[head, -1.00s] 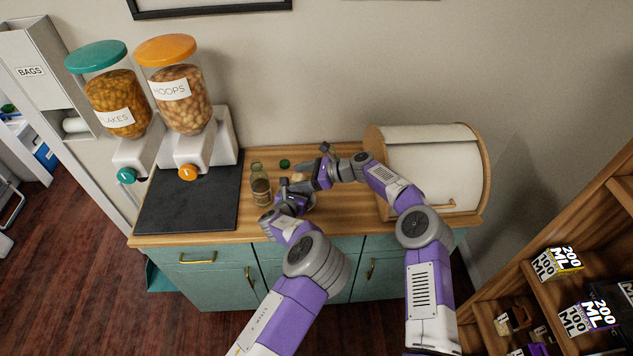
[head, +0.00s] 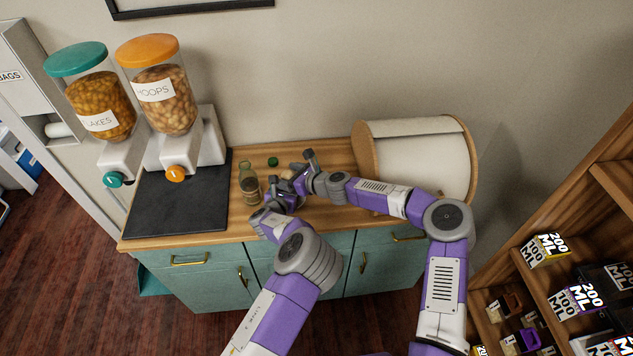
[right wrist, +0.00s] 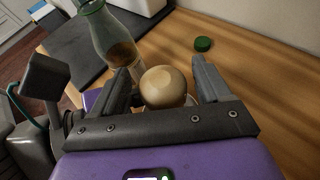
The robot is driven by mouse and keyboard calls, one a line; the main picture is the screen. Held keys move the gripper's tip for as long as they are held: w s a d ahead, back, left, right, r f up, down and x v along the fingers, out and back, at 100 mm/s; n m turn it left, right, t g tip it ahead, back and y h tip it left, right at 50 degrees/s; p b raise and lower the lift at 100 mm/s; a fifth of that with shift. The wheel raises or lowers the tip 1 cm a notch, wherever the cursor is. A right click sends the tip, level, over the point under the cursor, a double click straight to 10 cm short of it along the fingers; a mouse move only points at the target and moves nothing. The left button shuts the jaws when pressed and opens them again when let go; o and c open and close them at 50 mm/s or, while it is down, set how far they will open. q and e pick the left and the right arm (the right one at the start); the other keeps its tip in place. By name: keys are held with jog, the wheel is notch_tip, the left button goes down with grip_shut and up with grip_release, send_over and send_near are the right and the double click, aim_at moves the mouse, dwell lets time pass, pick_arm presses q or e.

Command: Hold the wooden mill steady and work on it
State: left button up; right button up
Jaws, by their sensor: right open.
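The wooden mill shows in the right wrist view as a round, pale wooden knob (right wrist: 164,87) between the jaws of my right gripper (right wrist: 165,85). The jaws are open, with a finger on each side of the knob and a visible gap on the right. In the head view only a small tan part of the mill (head: 287,174) shows; my grippers hide the rest. My right gripper (head: 296,172) reaches it from the right. My left gripper (head: 281,199) is low at the mill on the near side; its fingers are too hidden to tell their state.
A glass bottle (head: 249,184) with dark contents stands close left of the grippers. A green cap (head: 273,161) lies behind. A dark mat (head: 175,205) with two cereal dispensers is at left, a bread bin (head: 415,160) at right. Some bare wooden counter (head: 325,150) shows behind.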

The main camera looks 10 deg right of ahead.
jog(key=shift+s+m+t+h, duration=0.1)
jog(key=shift+m+t+h, duration=0.4)
jog(key=shift+m, duration=0.1)
jog(key=v, duration=1.2)
jog(key=shift+w+f+n+g+y, duration=1.25)
jog(key=shift+w+n+g+y, duration=0.9)
jog(key=shift+w, duration=2.3)
jog(key=a+n+g, duration=0.1)
jog(key=a, duration=0.1)
jog(key=a+f+n+g, duration=0.1)
jog(key=a+n+g, duration=0.1)
jog(key=a, duration=0.1)
jog(key=a+f+n+g+y, duration=0.1)
jog(key=a, duration=0.1)
jog(key=shift+s+a+f+n+g, duration=0.1)
jog(key=shift+a+f+n+g, duration=0.05)
jog(key=shift+n+g, duration=0.2)
jog(key=shift+d+m+t, duration=0.25)
jog(key=shift+m+t, duration=0.15)
jog(key=shift+t, duration=0.1)
jog(key=shift+s+a+f+m+t+h, duration=0.1)
jog(key=shift+m+t+h, duration=0.35)
jog(key=shift+m+t, duration=0.3)
